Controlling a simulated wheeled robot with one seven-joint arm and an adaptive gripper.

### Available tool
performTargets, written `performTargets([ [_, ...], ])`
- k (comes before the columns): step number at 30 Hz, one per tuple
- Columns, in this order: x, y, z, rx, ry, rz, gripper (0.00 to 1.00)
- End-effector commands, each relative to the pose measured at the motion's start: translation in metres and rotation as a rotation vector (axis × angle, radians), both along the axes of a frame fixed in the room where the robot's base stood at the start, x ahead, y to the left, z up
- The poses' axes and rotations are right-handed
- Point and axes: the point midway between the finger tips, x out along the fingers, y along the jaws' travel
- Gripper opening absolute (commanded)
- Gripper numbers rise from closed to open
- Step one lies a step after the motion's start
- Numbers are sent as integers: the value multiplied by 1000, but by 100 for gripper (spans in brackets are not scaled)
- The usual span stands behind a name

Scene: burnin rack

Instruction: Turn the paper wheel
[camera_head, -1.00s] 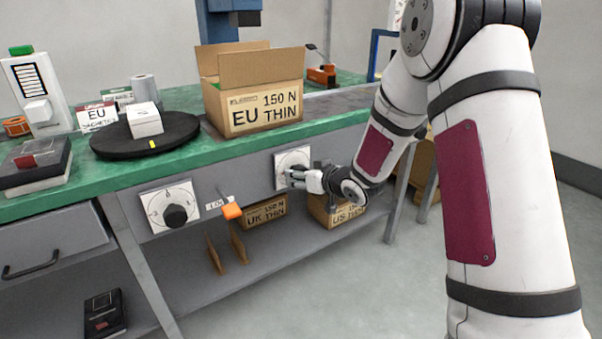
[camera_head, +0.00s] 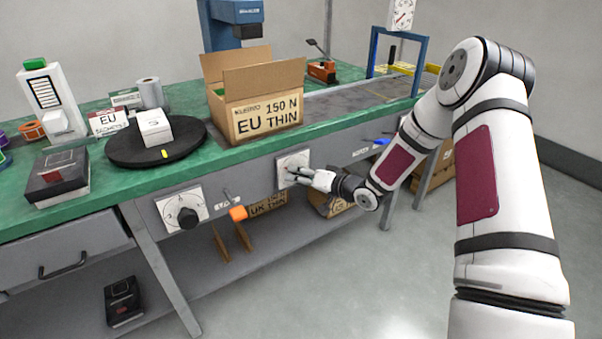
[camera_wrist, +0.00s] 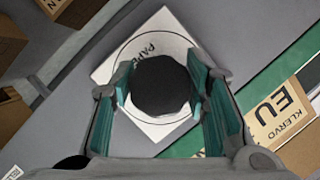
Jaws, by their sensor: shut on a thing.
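The paper wheel is a dark round knob (camera_wrist: 160,84) on a white square plate (camera_wrist: 120,68) marked "PAPE…", the rest of the word being hidden. The plate is on the bench's front panel, below the EU THIN box, and shows in the head view (camera_head: 291,165). My gripper (camera_wrist: 165,90) has its teal-padded fingers on either side of the knob, shut on it. In the head view my gripper (camera_head: 297,173) covers the knob, and the plate shows behind it.
A second dial (camera_head: 182,210) on a white plate sits left on the panel, beside an orange-tipped lever (camera_head: 238,213). A blue handle (camera_head: 382,141) is to the right. An open EU THIN box (camera_head: 264,118) and a black turntable (camera_head: 125,153) stand on the green bench.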

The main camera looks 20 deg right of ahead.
Motion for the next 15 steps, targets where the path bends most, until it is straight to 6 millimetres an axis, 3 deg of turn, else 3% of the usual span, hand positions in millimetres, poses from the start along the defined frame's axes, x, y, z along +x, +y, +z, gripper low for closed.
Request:
performTargets([
  [15,0,0,-1,30,11,0,14],
])
